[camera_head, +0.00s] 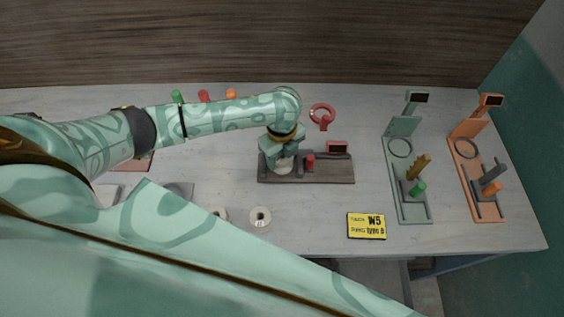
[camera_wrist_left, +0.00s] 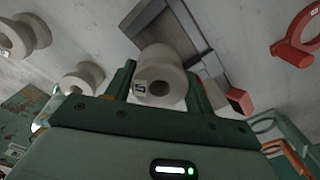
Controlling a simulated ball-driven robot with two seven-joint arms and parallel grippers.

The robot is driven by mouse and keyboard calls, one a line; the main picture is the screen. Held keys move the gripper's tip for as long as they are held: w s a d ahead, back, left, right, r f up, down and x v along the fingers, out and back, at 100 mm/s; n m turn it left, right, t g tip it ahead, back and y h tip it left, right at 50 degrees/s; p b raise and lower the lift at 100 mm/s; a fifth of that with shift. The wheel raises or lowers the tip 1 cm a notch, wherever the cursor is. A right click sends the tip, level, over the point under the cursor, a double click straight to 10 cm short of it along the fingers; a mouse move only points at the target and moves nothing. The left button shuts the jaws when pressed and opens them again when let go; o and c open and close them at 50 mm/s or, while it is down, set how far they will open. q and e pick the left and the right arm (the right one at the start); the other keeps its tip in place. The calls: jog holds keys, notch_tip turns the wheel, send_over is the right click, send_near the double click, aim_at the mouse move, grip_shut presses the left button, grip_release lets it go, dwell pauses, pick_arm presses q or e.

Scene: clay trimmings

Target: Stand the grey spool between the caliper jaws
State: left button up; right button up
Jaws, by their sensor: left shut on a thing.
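My left gripper (camera_head: 283,156) is shut on the grey spool (camera_wrist_left: 153,66), a pale spool with a small dark-marked label. In the wrist view the two green fingers (camera_wrist_left: 160,90) flank it. In the head view the held spool (camera_head: 284,168) shows just below the fingers, over the left part of the dark caliper base (camera_head: 333,172). I cannot tell if the spool touches the base. The caliper has a red knob (camera_head: 310,160) near its middle and a small red-framed display (camera_head: 337,147). The caliper base also shows in the wrist view (camera_wrist_left: 212,68). My right gripper is not in view.
A loose pale spool (camera_head: 260,216) stands in front of the caliper; another is partly hidden to its left. A red ring tool (camera_head: 322,113) lies behind. Green (camera_head: 409,208) and orange (camera_head: 487,209) gauge stands are at right.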

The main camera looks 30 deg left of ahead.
aim_at(282, 161)
pick_arm(q)
jog(key=shift+w+a+f, duration=0.25)
jog(key=shift+w+f, duration=0.15)
jog(key=shift+f, duration=0.2)
jog(key=f+b, duration=0.1)
jog(key=f, duration=0.2)
jog(key=shift+w+a+f+b, duration=0.15)
jog(key=shift+w+b, duration=0.05)
jog(key=shift+b, duration=0.2)
jog(key=shift+f, duration=0.1)
jog(key=shift+f, duration=0.2)
jog(key=o, duration=0.9)
jog(key=shift+c, duration=0.2)
jog(key=shift+r, duration=0.1)
